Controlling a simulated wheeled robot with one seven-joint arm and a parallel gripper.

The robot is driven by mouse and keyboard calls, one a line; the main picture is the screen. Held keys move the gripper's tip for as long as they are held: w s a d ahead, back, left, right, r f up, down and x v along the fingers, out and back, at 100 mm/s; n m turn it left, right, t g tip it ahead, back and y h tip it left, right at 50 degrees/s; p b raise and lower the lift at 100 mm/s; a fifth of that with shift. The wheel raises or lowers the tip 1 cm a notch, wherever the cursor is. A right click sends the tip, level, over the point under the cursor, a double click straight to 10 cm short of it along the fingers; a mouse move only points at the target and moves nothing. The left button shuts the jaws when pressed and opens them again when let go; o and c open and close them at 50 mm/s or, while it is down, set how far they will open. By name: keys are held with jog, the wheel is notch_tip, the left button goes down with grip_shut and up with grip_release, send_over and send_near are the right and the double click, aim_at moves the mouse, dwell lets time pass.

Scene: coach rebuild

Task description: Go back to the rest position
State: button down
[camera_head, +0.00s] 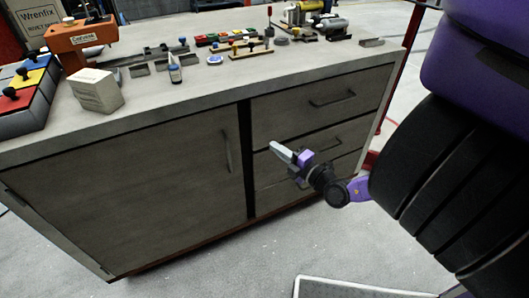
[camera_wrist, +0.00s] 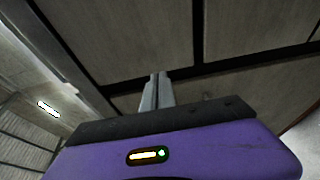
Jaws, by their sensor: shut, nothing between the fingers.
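My gripper (camera_head: 283,151) shows in the head view in front of the grey workbench (camera_head: 170,190), at the height of its drawers and below the top. Its two pale fingers are together with nothing between them. In the wrist view the closed fingers (camera_wrist: 155,92) point up the picture toward the grey cabinet front. My purple and black arm comes in from the right of the head view. I cannot tell the exact gap between the fingertips and the drawer fronts.
The door and drawers (camera_head: 315,102) look closed. Floor in front is otherwise clear.

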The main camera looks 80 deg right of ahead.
jog(key=shift+s+d, duration=0.2)
jog(key=shift+s, duration=0.3)
jog(key=a+f+g+y+p, duration=0.1)
jog(key=a+f+g+y, duration=0.35)
jog(key=a+f, duration=0.55)
jog(key=s+a+r+m+y+p, duration=0.1)
jog(key=s+a+r+y, duration=0.15)
jog(key=a, duration=0.65)
jog(key=s+a+r+y+p, duration=0.1)
jog(key=s+a+y+p, duration=0.15)
jog(key=a, duration=0.65)
jog(key=w+a+r+m+t+y+p, duration=0.1)
jog(key=a+r+m+t+y+p, duration=0.15)
jog(key=a+r, duration=0.95)
jog(key=w+a+r+m+t+h+p, duration=0.1)
jog(key=a+r+m, duration=0.4)
jog(key=r, duration=0.8)
jog(key=m+t+p, duration=0.1)
jog(key=m+p, duration=0.1)
jog(key=shift+h+p, duration=0.3)
